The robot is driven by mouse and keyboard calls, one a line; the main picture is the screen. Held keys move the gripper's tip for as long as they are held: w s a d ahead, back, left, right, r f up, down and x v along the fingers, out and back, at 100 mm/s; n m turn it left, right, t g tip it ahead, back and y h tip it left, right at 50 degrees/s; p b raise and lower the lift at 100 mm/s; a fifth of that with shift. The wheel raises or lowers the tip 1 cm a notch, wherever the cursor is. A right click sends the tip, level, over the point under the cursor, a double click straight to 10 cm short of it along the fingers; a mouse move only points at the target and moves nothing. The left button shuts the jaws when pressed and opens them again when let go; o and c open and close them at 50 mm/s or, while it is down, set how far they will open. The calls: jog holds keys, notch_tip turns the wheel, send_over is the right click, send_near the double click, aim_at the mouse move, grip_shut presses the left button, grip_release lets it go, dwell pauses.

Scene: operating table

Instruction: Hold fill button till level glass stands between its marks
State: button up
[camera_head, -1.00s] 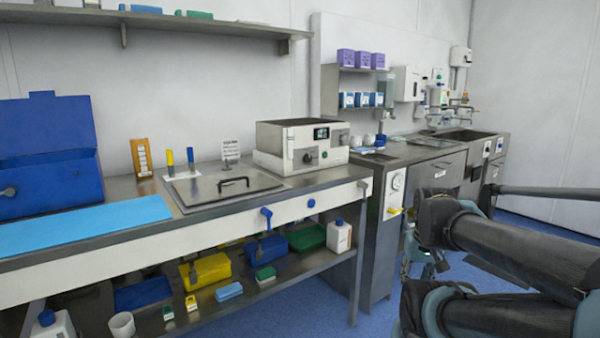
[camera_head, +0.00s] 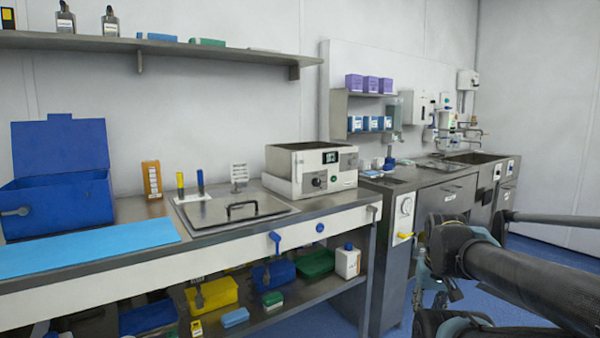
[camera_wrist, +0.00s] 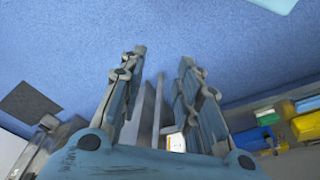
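A small round blue button (camera_head: 320,228) sits on the white front panel of the steel bench. A blue lever handle (camera_head: 275,240) is to its left on the same panel. I cannot tell from the frames which control is the fill button. No level glass with marks can be made out. My gripper (camera_wrist: 162,58) shows in the wrist view with its two fingers apart and nothing between them, above blue floor. In the head view, my arm is at the right, apart from the bench front.
A lidded basin (camera_head: 185,222) is set in the bench top (camera_head: 345,198), with a white device (camera_head: 311,168) beside it. Yellow (camera_head: 212,293) and other boxes stand on the lower shelf. Blue floor shows at right.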

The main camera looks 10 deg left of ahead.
grip_shut()
dwell(1.0)
